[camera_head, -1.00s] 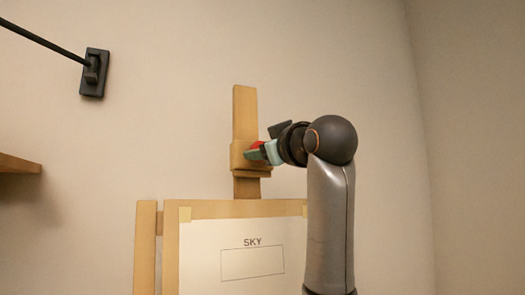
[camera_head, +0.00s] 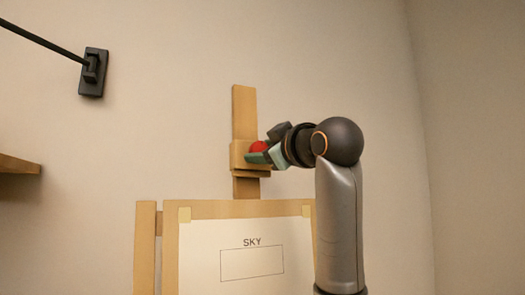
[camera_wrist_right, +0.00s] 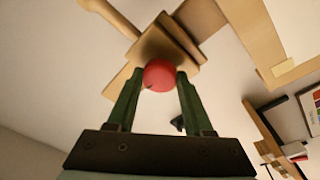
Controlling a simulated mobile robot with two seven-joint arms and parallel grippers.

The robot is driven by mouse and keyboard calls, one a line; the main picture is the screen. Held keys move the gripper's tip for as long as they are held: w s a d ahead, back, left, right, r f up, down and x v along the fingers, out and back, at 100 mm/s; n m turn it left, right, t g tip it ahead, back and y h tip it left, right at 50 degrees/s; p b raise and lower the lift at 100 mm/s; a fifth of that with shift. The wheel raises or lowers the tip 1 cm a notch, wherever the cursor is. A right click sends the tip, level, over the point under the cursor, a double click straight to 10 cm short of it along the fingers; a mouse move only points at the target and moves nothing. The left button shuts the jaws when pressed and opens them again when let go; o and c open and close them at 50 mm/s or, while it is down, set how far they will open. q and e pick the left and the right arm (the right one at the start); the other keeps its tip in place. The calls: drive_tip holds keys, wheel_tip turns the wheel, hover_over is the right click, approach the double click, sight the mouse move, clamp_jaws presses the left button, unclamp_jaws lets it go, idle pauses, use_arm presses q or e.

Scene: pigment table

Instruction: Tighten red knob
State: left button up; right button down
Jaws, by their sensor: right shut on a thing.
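The red knob (camera_head: 258,147) sits on the front of the wooden clamp block (camera_head: 238,155) on the easel's upright post (camera_head: 244,108). In the right wrist view the red knob (camera_wrist_right: 159,75) lies between the tips of the two green fingers. My right gripper (camera_head: 262,154) is at the knob, coming from the right, and is shut on it. In the right wrist view the right gripper (camera_wrist_right: 157,80) has a finger on each side of the knob. My left gripper is not in view.
Below the clamp, the easel holds a white sheet (camera_head: 205,275) marked "SKY" with an empty rectangle. A black wall bracket with a rod (camera_head: 93,73) is at upper left, and a wooden shelf edge (camera_head: 18,165) at left. The wall around the post is bare.

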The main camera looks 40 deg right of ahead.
drive_tip(key=shift+c, duration=1.6)
unclamp_jaws()
drive_tip(key=b+v, duration=0.3)
drive_tip(key=v, duration=0.9)
drive_tip(key=shift+s+b, duration=0.3)
drive_tip(key=shift+b, duration=0.05)
drive_tip(key=shift+a+r, duration=0.1)
